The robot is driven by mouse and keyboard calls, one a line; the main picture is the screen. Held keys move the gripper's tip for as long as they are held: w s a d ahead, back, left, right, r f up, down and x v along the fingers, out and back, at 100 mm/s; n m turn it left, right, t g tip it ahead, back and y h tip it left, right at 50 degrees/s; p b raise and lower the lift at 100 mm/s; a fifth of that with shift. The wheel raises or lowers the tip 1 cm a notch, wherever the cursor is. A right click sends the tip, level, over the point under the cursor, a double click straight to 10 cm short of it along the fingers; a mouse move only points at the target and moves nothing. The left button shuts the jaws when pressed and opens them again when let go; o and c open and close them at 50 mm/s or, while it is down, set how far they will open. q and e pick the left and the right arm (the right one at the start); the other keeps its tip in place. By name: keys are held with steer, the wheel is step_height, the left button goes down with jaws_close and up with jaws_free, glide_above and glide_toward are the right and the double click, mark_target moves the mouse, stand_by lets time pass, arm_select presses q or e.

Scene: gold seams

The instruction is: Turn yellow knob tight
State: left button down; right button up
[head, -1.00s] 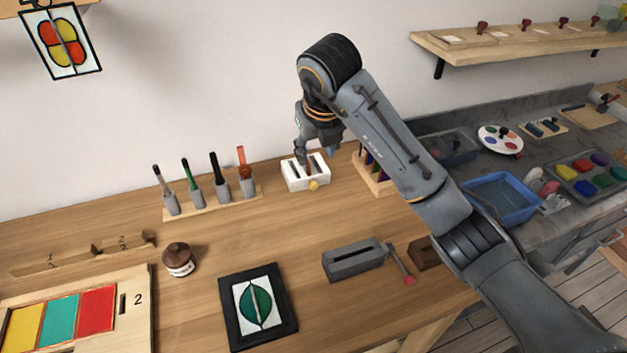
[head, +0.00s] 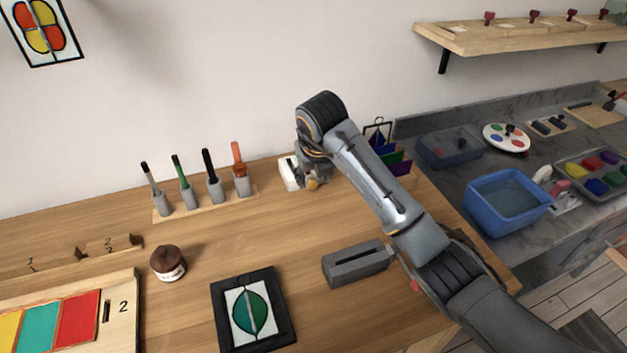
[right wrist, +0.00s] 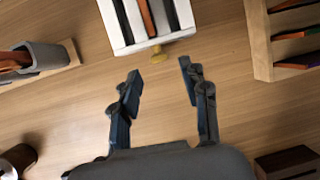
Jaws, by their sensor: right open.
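The yellow knob (right wrist: 158,56) sticks out from the front side of a white slotted holder (right wrist: 122,40) in the right wrist view. In the head view the white holder (head: 289,173) stands on the table near the wall, partly hidden by my right gripper, and the knob (head: 311,183) shows just below the gripper. My right gripper (right wrist: 160,70) is open and empty. Its two fingertips are apart, one on each side of the knob's line and short of it, with bare table between them. My left gripper is out of view.
A rack of several upright tools (head: 205,203) stands left of the holder. A divided wooden rack (head: 400,168) is on its right. A brown-capped jar (head: 168,263), a dark-framed leaf panel (head: 226,321) and a grey slotted block (head: 357,264) lie nearer. The table between is clear.

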mark_target(313, 184)
steer(key=shift+x, duration=1.9)
jaws_close()
